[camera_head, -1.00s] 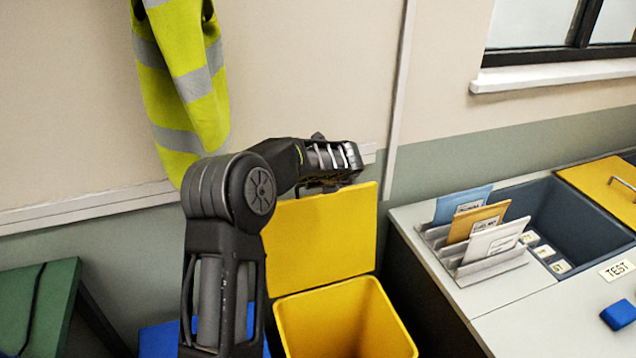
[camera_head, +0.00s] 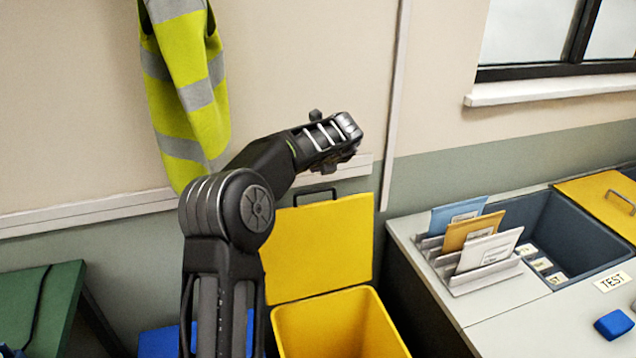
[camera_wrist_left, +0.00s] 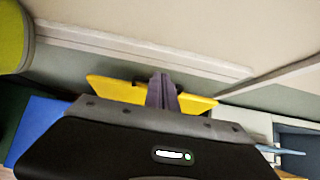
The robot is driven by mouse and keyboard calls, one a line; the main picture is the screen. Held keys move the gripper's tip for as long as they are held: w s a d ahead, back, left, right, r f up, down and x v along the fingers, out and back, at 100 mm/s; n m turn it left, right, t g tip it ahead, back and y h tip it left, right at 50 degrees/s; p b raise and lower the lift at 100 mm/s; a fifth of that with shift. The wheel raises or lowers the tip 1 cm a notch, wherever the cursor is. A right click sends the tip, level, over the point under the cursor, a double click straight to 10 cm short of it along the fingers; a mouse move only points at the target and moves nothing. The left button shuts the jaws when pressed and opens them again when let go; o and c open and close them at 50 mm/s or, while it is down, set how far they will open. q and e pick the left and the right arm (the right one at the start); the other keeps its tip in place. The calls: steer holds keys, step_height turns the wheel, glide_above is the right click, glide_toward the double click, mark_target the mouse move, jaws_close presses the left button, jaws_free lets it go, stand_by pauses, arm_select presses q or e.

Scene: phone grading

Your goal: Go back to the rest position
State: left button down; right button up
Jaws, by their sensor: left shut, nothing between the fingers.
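My left arm rises from the bottom of the head view, and its left gripper (camera_head: 350,152) is in front of the wall, above the yellow bin's raised lid (camera_head: 325,250). In the left wrist view the two fingers (camera_wrist_left: 162,90) are together with nothing between them, in front of the yellow lid. The gripper is shut and empty. My right gripper is not in view.
The open yellow bin (camera_head: 345,325) stands below the arm. A grey bench (camera_head: 520,318) at right bears a rack of envelopes (camera_head: 480,245), a sunken dark tray (camera_head: 570,230) and a blue block (camera_head: 613,324). A hi-vis vest (camera_head: 185,90) hangs at left.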

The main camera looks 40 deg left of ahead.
arm_select(q)
steer(key=shift+a+r, duration=0.15)
steer(key=shift+r, duration=0.15)
stand_by(0.5)
